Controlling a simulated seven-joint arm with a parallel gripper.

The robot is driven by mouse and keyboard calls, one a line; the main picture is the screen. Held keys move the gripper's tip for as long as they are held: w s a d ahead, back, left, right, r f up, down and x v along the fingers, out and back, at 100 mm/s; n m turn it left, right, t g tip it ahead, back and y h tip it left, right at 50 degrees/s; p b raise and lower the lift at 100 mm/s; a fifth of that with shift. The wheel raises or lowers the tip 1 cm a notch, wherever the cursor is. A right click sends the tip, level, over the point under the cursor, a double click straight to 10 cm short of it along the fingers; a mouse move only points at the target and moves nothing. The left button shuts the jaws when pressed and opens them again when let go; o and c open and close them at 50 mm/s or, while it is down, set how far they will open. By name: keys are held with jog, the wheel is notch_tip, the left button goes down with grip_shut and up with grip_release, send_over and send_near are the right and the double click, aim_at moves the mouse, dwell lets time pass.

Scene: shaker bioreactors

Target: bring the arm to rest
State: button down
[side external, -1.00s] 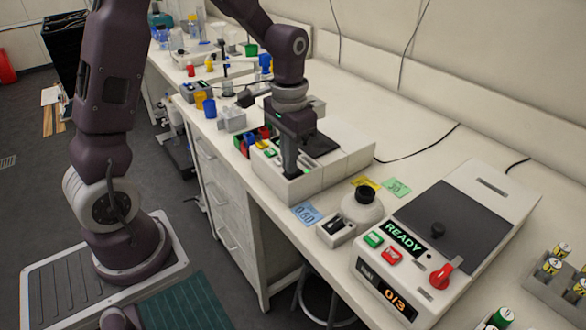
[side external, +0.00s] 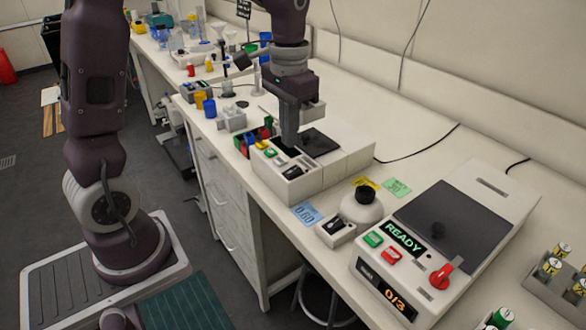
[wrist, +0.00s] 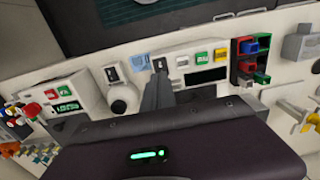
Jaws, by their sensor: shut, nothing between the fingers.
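In the wrist view the shut fingers (wrist: 158,92) stand in front of the instrument's front panel (wrist: 205,75). Whether they touch it cannot be told.
A larger white machine (side external: 480,210) reading READY and 0/3 stands at the right front. A round white device (side external: 362,208) sits between the two. Small coloured blocks (side external: 251,142) and a grey rack (side external: 232,118) lie left of the instrument. A wall runs behind the bench.

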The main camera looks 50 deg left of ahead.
jog(key=s+d+r+t, duration=0.2)
jog(key=s+d+r, duration=0.1)
jog(key=s, duration=0.6)
jog(key=s+d+r+t, duration=0.3)
jog(key=s+r, duration=0.1)
jog(key=s, duration=0.5)
jog(key=shift+s+t, duration=0.3)
jog(key=shift+s, duration=0.05)
jog(key=shift+d, duration=0.1)
